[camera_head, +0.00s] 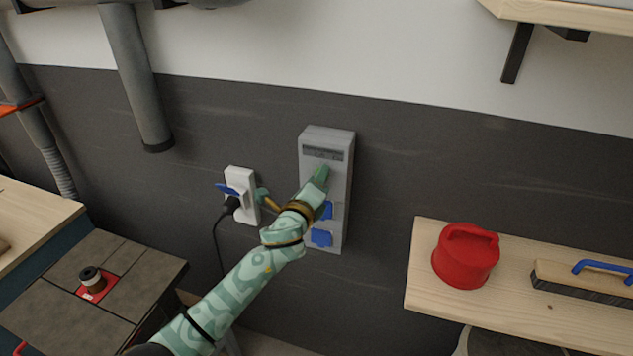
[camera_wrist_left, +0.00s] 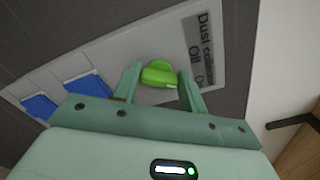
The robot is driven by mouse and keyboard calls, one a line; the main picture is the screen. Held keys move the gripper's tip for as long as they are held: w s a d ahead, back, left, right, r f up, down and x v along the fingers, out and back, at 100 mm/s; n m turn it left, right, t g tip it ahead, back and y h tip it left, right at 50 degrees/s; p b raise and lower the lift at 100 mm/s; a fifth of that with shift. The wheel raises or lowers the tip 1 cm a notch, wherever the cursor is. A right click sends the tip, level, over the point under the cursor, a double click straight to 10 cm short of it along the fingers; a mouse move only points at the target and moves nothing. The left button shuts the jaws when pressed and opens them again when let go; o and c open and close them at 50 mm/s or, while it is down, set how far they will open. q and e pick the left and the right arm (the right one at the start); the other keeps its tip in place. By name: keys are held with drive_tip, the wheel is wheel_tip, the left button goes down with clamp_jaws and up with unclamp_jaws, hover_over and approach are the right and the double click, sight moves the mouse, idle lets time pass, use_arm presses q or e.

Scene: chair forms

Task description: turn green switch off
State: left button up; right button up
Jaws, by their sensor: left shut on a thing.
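The green switch (camera_wrist_left: 159,75) is a rounded knob on the front of a grey wall box (camera_head: 341,190). In the left wrist view it sits between the two fingers of my left gripper (camera_wrist_left: 160,88), which is shut on it. Printed words beside it read "Dust collector" and "Off", with a second word partly cut off. In the head view my left gripper (camera_head: 318,184) reaches the box front from below and largely hides the switch. I cannot tell which position the switch points to. My right gripper is not in view.
Blue socket covers (camera_head: 322,238) are below the switch. A white outlet with a black plug (camera_head: 232,204) is left of the box. A red lidded container (camera_head: 466,258) and a brush (camera_head: 585,279) lie on the wooden shelf (camera_head: 430,285) at right. A workbench stands at left.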

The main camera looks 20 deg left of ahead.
use_arm(q)
drive_tip(key=shift+f+n, duration=0.15)
drive_tip(key=shift+n, duration=3.25)
drive_tip(key=o, duration=1)
drive_tip(key=s, duration=1.6)
drive_tip(key=shift+s+a, duration=0.2)
drive_tip(key=shift+a, duration=0.15)
